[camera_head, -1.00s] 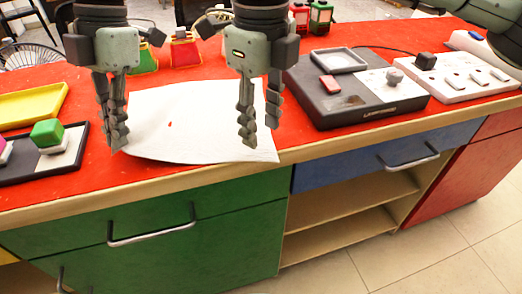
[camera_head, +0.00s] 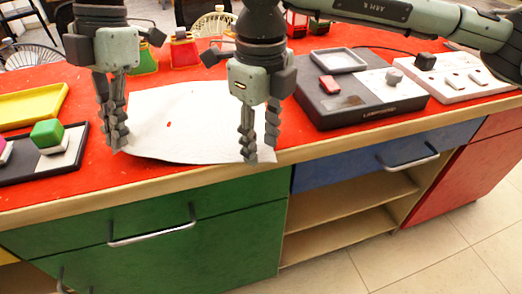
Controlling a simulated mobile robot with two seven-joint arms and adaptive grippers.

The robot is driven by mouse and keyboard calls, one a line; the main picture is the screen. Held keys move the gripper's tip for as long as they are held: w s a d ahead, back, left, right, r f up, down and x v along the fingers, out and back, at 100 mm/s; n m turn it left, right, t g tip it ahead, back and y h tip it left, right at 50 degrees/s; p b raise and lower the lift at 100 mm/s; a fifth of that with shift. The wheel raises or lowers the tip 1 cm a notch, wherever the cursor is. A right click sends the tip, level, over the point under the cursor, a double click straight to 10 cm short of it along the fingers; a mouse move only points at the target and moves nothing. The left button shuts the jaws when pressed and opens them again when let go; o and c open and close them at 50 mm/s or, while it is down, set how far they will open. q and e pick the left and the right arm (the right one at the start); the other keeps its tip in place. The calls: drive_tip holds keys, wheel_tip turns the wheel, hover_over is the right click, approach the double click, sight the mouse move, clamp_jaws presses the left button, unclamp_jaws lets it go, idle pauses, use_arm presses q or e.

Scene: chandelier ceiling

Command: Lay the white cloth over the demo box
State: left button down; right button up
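The white cloth (camera_head: 185,125) lies on the red table top in front of me, with its near edge close to the table's front edge. The dark box with lettering on its front (camera_head: 350,113), which I take for the demo box, stands to the right and its top is not covered by the cloth. My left gripper (camera_head: 117,138) points down at the cloth's left edge; its fingers overlap in view, so its opening is unclear. My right gripper (camera_head: 260,148) points down at the cloth's near right corner. Its fingers are apart, and it partly hides that corner.
A dark tray (camera_head: 30,172) with a green cube (camera_head: 47,133) and a yellow tray (camera_head: 30,105) lie at the left. A white panel (camera_head: 455,85) with several pale parts stands right of the dark box. Small coloured items (camera_head: 184,50) stand behind the cloth.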

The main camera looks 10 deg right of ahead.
drive_tip(key=shift+f, duration=0.15)
clamp_jaws()
idle(0.4)
drive_tip(key=shift+r, duration=2.55)
